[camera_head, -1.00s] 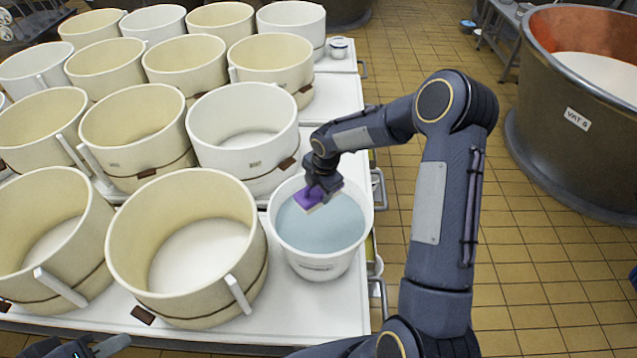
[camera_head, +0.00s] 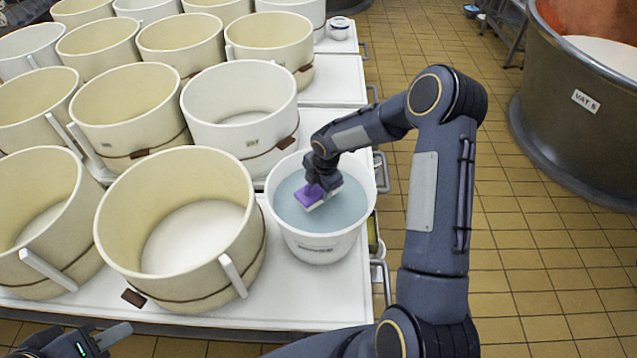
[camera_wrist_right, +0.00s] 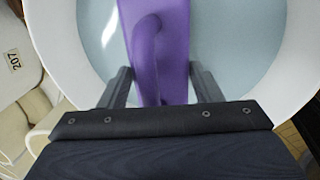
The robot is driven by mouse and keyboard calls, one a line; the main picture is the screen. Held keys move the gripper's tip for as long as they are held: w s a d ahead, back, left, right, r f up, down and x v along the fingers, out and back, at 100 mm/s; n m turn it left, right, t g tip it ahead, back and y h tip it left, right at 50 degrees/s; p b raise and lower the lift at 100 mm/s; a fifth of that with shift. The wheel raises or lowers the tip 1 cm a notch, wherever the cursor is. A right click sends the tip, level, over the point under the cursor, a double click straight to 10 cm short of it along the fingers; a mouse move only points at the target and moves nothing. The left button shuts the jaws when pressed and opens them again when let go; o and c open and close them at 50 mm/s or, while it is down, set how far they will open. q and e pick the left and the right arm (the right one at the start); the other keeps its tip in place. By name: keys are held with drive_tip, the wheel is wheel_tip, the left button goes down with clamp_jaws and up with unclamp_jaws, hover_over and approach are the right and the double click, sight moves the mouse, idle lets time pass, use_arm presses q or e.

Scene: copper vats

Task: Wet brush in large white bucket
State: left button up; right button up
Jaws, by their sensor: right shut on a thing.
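The large white bucket (camera_head: 318,248) stands near the table's right edge and holds bluish water (camera_head: 343,211). The purple brush (camera_head: 310,194), with a pale underside, is inside the bucket's rim at the water; whether its bristles are under the surface is hard to tell. My right gripper (camera_head: 322,183) is shut on the brush, reaching down into the bucket from above. The right wrist view shows the brush's purple handle (camera_wrist_right: 158,45) between the two fingers, with water and the white rim around it. My left gripper (camera_head: 105,341) is at the bottom left, far from the bucket; its jaw opening is unclear.
Cream and white tubs (camera_head: 180,225) crowd the white table (camera_head: 290,310) left of and behind the bucket. Metal handles (camera_head: 381,275) stick out at the table's right side. A large copper vat (camera_head: 560,125) stands at right, with open tiled floor (camera_head: 530,250) between.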

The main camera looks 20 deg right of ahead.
drive_tip(key=shift+f+b, duration=2)
drive_tip(key=shift+f, duration=0.7)
wheel_tip(320, 180, up, 16)
drive_tip(key=p, duration=1)
drive_tip(key=shift+f+p, duration=0.15)
drive_tip(key=shift+p, duration=0.2)
drive_tip(key=shift+a, duration=0.15)
